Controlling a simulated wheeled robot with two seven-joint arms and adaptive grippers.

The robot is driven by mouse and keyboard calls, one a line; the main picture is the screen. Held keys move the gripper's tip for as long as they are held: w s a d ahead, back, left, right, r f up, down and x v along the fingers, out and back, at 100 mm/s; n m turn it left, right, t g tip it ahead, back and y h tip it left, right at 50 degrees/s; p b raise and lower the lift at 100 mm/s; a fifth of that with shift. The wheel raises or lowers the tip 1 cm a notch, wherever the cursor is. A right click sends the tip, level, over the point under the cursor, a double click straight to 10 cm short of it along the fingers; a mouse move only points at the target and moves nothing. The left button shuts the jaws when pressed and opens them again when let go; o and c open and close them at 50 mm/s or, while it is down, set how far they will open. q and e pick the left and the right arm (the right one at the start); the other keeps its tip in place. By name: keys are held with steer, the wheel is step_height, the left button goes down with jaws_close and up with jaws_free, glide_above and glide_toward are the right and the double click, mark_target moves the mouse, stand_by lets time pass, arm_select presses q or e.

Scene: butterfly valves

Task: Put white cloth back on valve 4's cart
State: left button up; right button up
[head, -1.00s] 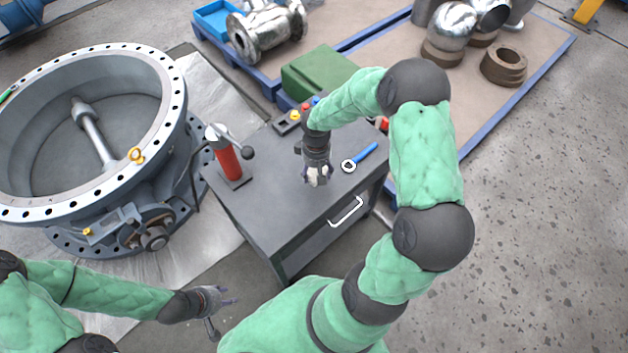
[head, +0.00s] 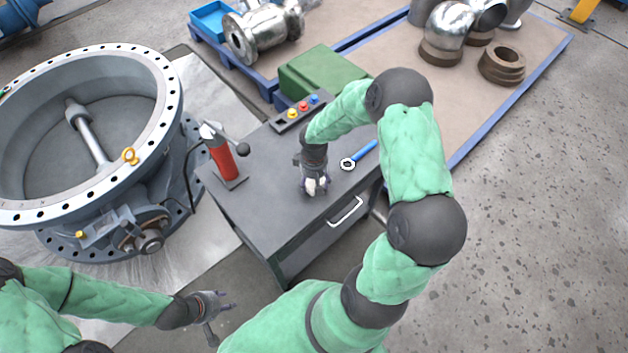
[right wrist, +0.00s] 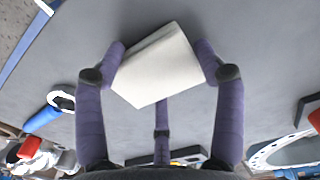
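The white cloth (right wrist: 158,66) is a small folded, squarish piece between the fingers of my right gripper (right wrist: 160,72), which touch it on both sides. In the head view the right gripper (head: 315,187) points down just over the front part of the cart's dark grey top (head: 270,205), with a bit of cloth showing. I cannot tell whether the cloth touches the top. The cart stands right of the big flanged butterfly valve (head: 38,212). My left gripper (head: 226,300) is at the lower left, fingers apart and empty, away from the cart.
A green box (head: 322,75) stands behind. The cart's front left top is clear.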

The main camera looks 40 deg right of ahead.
mark_target(314, 182)
steer(key=shift+o, duration=1.3)
steer(key=shift+r, duration=0.2)
step_height(314, 182, up, 12)
steer(key=p, duration=0.5)
